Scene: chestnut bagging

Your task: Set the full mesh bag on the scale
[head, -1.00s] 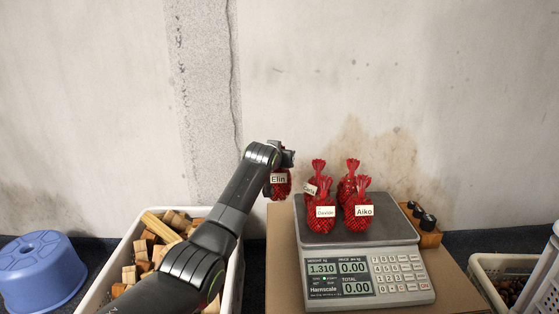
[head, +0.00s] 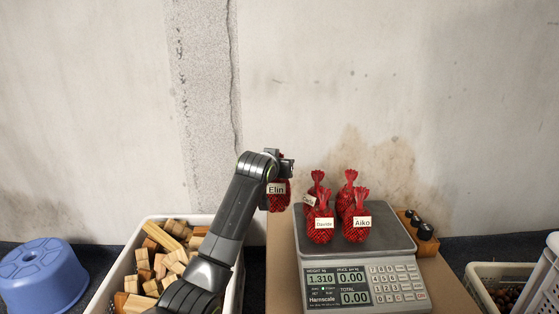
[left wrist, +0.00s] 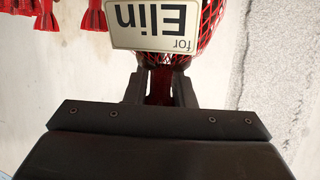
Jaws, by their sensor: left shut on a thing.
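My left gripper (head: 284,168) is shut on the gathered neck of a red mesh bag labelled Elin (head: 280,196). The bag hangs in the air just left of the scale (head: 352,245), near the wall. In the left wrist view the same bag (left wrist: 209,50) sits between the fingers (left wrist: 158,88), its tag upside down. Several red bags stand on the scale plate, including Davide's (head: 320,236) and Aiko's (head: 356,234) in front, with others partly hidden behind. The scale's weight display reads 1.310. My right gripper is not in view.
The scale rests on a cardboard box (head: 280,240). A dark-knobbed wooden block (head: 425,243) stands right of the plate. A white crate of wood blocks (head: 123,262) is at left, with a blue tub (head: 42,275) beyond. A pale basket (head: 480,272) is at right.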

